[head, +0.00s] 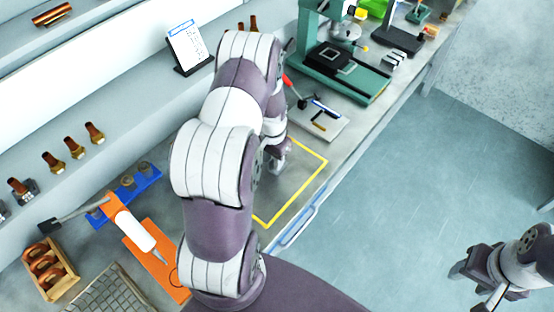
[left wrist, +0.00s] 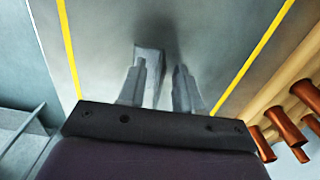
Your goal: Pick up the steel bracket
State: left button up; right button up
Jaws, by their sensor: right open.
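The steel bracket (left wrist: 150,62) shows in the left wrist view as a small grey piece on the grey bench top, inside the yellow outline. My left gripper (left wrist: 158,75) is open, its two fingers pointing down at the bracket. The bracket lies close to the left finger, with a gap to the right finger; I cannot tell whether it touches. In the head view my left gripper (head: 277,160) is at the yellow outline (head: 290,207), and my arm hides much of that area. My right gripper (head: 475,284) is open and empty over the floor at lower right.
A green machine (head: 345,72) and a small tray with tools (head: 318,121) stand beyond the outline. A shelf with several brass fittings (head: 74,147) runs along the back.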

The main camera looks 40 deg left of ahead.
pick_arm(q)
jog(key=shift+w+f, duration=0.1)
jog(key=shift+f, duration=0.05)
jog(key=c, duration=0.3)
grip_shut()
